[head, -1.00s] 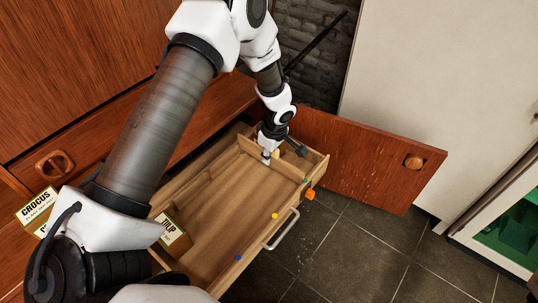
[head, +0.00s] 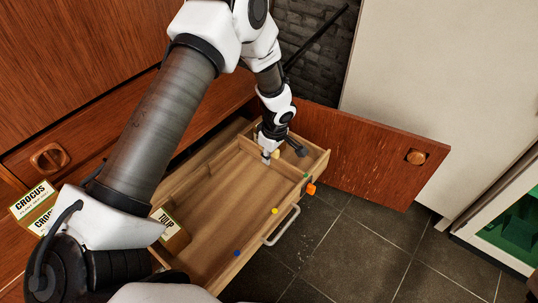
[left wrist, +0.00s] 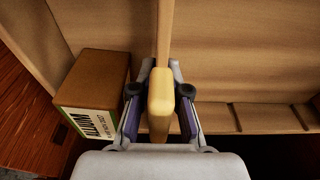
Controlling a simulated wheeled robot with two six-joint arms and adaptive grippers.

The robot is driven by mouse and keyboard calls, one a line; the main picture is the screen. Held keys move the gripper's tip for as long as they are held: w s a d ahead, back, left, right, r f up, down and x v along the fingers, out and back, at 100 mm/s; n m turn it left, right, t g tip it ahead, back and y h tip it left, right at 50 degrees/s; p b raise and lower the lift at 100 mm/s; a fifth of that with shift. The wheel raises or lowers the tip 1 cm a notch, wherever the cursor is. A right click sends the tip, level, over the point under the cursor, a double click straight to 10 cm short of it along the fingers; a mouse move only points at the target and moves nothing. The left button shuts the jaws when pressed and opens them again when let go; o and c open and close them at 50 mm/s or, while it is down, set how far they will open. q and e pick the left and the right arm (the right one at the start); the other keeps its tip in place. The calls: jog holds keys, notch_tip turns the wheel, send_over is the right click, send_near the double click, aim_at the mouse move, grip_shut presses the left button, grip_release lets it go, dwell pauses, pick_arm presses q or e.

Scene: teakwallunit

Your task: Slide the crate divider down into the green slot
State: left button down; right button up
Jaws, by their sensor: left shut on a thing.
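The wooden crate divider (head: 287,168) spans the open drawer (head: 205,262) near its far end, beside the green dot (head: 306,175) on the front rim. I cannot tell how deep it sits in the slot. My left gripper (head: 270,156) is over the divider's middle. In the left wrist view its fingers (left wrist: 160,105) are shut on the yellow grip block (left wrist: 160,92) on top of the divider (left wrist: 165,30). The green slot itself is not clearly visible. My right gripper is out of view.
Yellow (head: 275,211) and blue (head: 237,253) dots mark the same rim, and an orange block (head: 311,189) is near the green dot. A TULIP box (head: 170,230) is at the drawer's near end. A labelled box (left wrist: 93,88) stands left of the divider. An open door (head: 370,155) is beyond.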

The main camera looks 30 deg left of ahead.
pick_arm(q)
jog(key=shift+f+b, duration=0.6)
jog(key=shift+f, duration=0.3)
jog(key=c, duration=1.1)
grip_release()
jog(key=shift+r, duration=0.1)
jog(key=shift+r, duration=0.1)
jog(key=r, duration=0.4)
jog(key=d+r, duration=0.1)
jog(key=r, duration=0.6)
jog(key=shift+s+d+r, duration=0.1)
jog(key=shift+d+r, duration=0.25)
